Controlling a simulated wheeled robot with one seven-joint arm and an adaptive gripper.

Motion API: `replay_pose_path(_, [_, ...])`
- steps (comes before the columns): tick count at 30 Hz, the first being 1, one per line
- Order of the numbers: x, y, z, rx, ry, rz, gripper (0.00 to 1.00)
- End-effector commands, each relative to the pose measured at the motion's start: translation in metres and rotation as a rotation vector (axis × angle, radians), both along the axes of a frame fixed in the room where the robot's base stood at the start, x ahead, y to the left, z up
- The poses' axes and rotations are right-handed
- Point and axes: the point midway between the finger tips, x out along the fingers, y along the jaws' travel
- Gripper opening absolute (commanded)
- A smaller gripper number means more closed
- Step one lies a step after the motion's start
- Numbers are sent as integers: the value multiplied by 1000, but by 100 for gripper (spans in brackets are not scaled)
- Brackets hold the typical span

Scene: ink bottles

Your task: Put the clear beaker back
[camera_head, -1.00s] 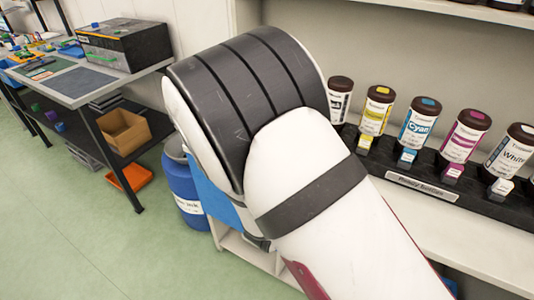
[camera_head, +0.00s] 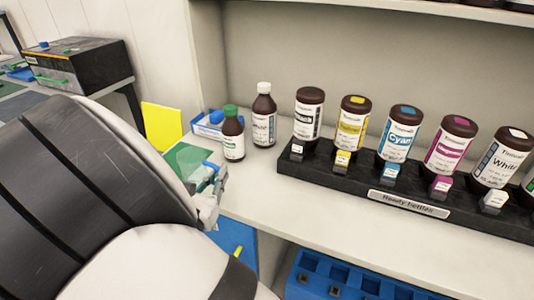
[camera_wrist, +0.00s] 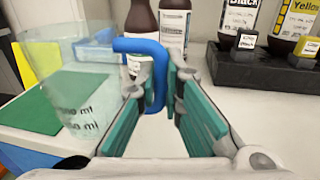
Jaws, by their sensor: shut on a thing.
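The clear beaker (camera_wrist: 75,75) is see-through, with dark "ml" markings and a blue handle (camera_wrist: 150,48). It is at the left of the wrist view and stands out faintly in the head view (camera_head: 188,160). My gripper (camera_wrist: 155,90) is shut on the blue handle, which runs between its green-padded fingers. In the head view my gripper (camera_head: 212,192) is partly hidden by my arm, at the left end of the white shelf (camera_head: 330,222). The beaker overlaps a green patch (camera_wrist: 45,103) in the picture; I cannot tell whether its base touches anything.
A black rack (camera_head: 330,180) of several ink bottles stands to the right. A yellow panel (camera_head: 161,126) is at the left. The shelf front is clear.

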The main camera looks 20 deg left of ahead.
Motion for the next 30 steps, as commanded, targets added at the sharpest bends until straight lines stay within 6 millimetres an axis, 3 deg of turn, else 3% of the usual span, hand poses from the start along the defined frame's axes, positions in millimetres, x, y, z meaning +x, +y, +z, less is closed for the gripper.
replay_pose_path(6, [43, -31, -5, -1, -1, -4, 0])
replay_pose_path(12, [63, -44, -7, 0, 0, -1, 0])
replay_pose_path(17, [65, -46, -14, 0, 1, 0, 0])
replay_pose_path(24, [65, -46, -42, 0, 0, 0, 0])
replay_pose_path(30, [65, -45, -42, 2, -1, 0, 0])
